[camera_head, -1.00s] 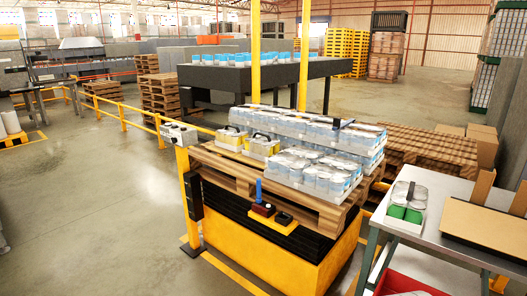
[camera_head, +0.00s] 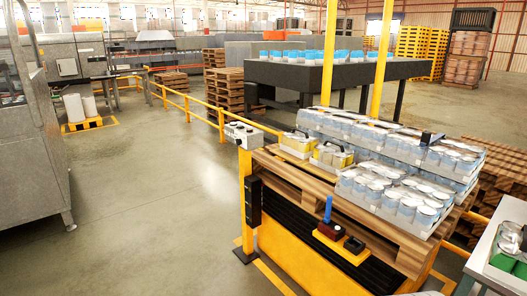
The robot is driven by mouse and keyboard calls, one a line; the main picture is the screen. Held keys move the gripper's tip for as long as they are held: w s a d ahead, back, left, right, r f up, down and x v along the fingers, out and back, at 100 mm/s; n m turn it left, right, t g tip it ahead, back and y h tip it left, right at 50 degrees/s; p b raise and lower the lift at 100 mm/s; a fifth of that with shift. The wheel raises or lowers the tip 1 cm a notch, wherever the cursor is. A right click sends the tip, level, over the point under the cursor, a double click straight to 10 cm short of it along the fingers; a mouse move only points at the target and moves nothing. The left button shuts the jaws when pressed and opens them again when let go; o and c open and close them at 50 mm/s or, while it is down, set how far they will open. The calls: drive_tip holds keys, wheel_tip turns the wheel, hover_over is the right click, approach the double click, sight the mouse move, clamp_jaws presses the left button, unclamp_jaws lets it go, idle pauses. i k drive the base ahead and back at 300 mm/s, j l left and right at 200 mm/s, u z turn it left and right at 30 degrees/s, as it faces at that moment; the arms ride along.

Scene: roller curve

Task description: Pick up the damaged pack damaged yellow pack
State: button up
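Two small packs with yellow contents stand side by side at the left back of the wooden pallet (camera_head: 290,168). The left yellow pack (camera_head: 298,143) and the right yellow pack (camera_head: 333,156) each show a dark handle-like strip on top. I cannot tell from here which one is damaged. My gripper is not in view.
A metal table (camera_head: 507,245) is at the right edge. The floor at left (camera_head: 150,210) is clear. A grey machine (camera_head: 30,150) stands far left.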

sight(331, 156)
drive_tip(key=i+j+u, duration=0.2)
drive_tip(key=i, duration=1.4)
drive_tip(key=i+z, duration=0.4)
drive_tip(key=i+j+z, duration=0.25)
drive_tip(key=i+z, duration=0.15)
drive_tip(key=i+j+z, duration=0.65)
drive_tip(key=z, duration=0.2)
drive_tip(key=i+j+z, duration=0.2)
drive_tip(key=j+z, duration=0.2)
drive_tip(key=j, duration=0.2)
